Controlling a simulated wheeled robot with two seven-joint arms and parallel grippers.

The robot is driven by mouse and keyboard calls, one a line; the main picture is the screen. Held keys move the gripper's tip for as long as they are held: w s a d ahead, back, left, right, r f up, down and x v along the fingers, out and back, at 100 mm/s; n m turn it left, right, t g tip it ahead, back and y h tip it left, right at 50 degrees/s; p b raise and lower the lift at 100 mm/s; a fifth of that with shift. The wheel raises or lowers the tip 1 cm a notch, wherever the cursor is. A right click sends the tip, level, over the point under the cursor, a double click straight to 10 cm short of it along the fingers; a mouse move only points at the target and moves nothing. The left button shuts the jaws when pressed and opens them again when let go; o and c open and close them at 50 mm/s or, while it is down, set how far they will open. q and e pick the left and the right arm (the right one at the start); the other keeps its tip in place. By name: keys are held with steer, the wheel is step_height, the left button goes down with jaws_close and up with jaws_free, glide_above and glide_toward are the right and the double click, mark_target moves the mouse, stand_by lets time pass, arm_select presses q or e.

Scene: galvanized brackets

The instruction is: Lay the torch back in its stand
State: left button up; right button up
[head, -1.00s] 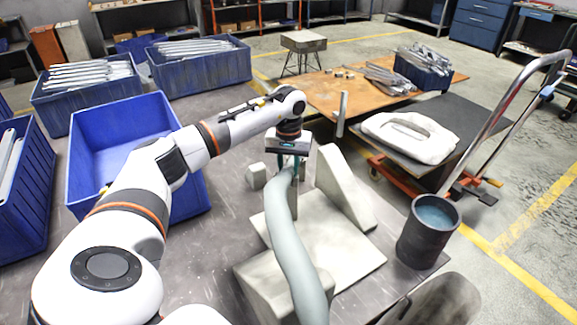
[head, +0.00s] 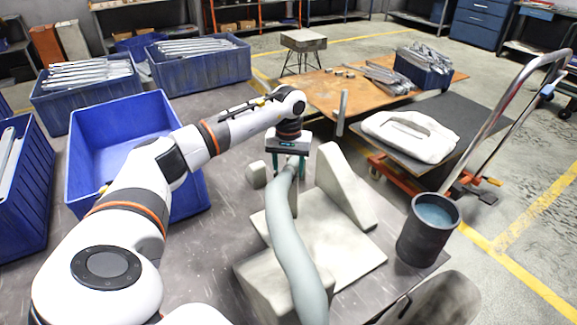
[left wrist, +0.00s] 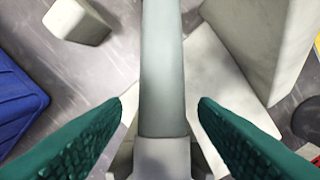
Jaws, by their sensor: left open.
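The torch is a long grey-green curved tube (head: 285,225). Its upper end rests at an upright of the pale stand (head: 341,258), and its lower end runs over the stand's front block. My left gripper (head: 289,168) is open at the torch's upper end, one finger on each side. In the left wrist view the torch (left wrist: 163,70) runs between the open fingers (left wrist: 165,102), with gaps on both sides. The fingers partly hide how the upper end sits on the upright. My right gripper is not in view.
A pale wedge (head: 343,190) stands right of the torch, and a small pale block (head: 256,175) lies left of the gripper. A dark cup (head: 425,240) stands at the table's right edge. A blue bin (head: 110,150) is behind my left arm.

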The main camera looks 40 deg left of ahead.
arm_select(q)
steer(key=shift+f, duration=0.1)
step_height(320, 180, up, 12)
stand_by(0.5)
stand_by(0.4)
